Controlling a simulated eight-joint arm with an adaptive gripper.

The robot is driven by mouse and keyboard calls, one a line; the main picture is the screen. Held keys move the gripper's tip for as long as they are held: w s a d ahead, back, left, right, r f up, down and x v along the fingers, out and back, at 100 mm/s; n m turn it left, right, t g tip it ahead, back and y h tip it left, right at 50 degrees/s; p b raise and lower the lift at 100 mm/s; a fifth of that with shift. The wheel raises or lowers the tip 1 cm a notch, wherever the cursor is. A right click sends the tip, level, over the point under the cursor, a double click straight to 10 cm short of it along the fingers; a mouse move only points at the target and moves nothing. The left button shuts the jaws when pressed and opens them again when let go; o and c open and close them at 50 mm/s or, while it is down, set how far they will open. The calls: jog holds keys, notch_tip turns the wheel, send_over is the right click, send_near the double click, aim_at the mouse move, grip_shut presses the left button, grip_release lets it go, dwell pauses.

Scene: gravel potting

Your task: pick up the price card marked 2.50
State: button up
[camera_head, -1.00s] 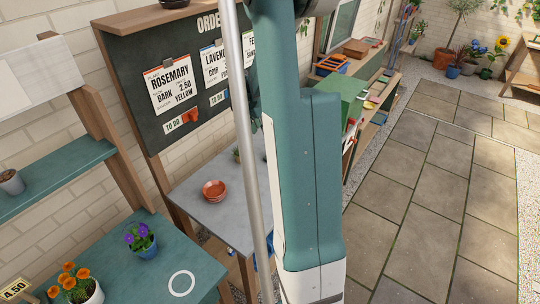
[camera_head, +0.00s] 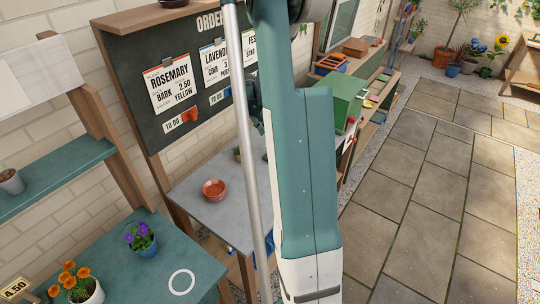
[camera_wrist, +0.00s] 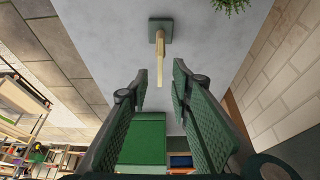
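My gripper (camera_wrist: 160,88) is open and empty in the wrist view, its two dark green fingers apart. Ahead of the fingertips a small green square block (camera_wrist: 161,25) stands on a grey surface, with a pale narrow strip (camera_wrist: 162,70) reaching from it towards the gap between the fingers. No marking can be read on it, so I cannot tell whether it is the 2.50 card. In the head view my arm hides most of the gripper. A price card (camera_head: 15,288) there reads 4.50; no card marked 2.50 is readable.
A terracotta bowl (camera_head: 214,189) stands on the grey table (camera_head: 205,212). Potted orange flowers (camera_head: 75,283) and purple flowers (camera_head: 140,238) stand on the teal bench (camera_head: 130,280). The paved floor is clear.

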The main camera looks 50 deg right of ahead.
jog(key=shift+d+f, duration=0.15)
jog(key=shift+f, duration=0.25)
jog(key=shift+f, duration=0.1)
jog(key=shift+x, duration=2.5)
jog(key=shift+c, duration=0.5)
grip_shut()
